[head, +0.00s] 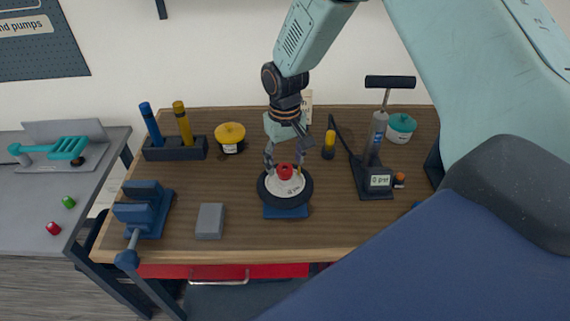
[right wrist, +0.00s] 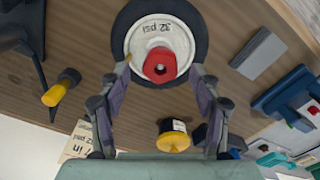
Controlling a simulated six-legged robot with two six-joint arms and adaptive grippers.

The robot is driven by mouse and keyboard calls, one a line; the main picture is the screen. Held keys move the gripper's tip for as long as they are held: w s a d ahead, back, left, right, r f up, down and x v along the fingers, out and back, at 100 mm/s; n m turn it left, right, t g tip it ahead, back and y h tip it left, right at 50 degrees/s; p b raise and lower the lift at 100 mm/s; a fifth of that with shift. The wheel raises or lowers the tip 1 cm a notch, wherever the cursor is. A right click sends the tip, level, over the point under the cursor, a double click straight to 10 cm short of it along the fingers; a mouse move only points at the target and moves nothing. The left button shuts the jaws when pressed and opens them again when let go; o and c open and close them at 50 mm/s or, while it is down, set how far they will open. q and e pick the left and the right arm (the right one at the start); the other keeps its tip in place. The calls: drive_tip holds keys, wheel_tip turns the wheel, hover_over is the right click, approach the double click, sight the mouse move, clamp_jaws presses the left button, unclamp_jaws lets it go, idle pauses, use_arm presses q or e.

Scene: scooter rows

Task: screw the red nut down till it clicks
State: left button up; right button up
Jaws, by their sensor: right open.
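The red nut (head: 285,172) sits at the centre of a small wheel (head: 268,195), on its pale hub marked 32 psi. The wheel lies flat on a blue base (head: 287,212) on the workbench. In the right wrist view the nut (right wrist: 160,66) shows a dark hole in its middle. My right gripper (head: 284,163) points down over the wheel, open, with its fingers apart on either side of the nut. In the right wrist view a gap shows between the nut and each finger of the gripper (right wrist: 160,76). My left gripper is out of view.
A pump with a gauge (head: 380,181) stands right of the wheel. A grey block (head: 210,221) and a blue vise (head: 145,210) are to the left. Behind are a yellow-topped pot (head: 230,134), a holder with two tools (head: 175,150) and a teal-topped pot (head: 401,125).

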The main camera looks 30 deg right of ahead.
sight(285, 170)
wheel_tip(285, 170, up, 10)
drive_tip(key=shift+s, duration=0.15)
drive_tip(key=shift+r, duration=0.1)
drive_tip(key=shift+y, duration=0.4)
drive_tip(key=s+a+f, duration=0.2)
drive_tip(key=s+f, duration=0.2)
drive_tip(key=f, duration=0.2)
drive_tip(key=s+a+f, duration=0.2)
drive_tip(key=s+f, duration=0.2)
drive_tip(key=f, duration=0.2)
drive_tip(key=s+a+f, duration=0.2)
drive_tip(key=s+f, duration=0.2)
drive_tip(key=f, duration=0.1)
drive_tip(key=shift+s+a+f, duration=0.1)
drive_tip(key=shift+a+f, duration=0.25)
drive_tip(key=shift+f, duration=0.05)
drive_tip(key=s+a+f, duration=0.1)
drive_tip(key=s+f, duration=0.2)
drive_tip(key=s, duration=0.7)
drive_tip(key=s+a+f, duration=0.1)
drive_tip(key=s+f, duration=0.2)
drive_tip(key=s, duration=0.7)
wheel_tip(285, 170, down, 21)
drive_tip(key=b, duration=2.1)
drive_tip(key=shift+w+d+h, duration=0.25)
drive_tip(key=shift+h, duration=0.15)
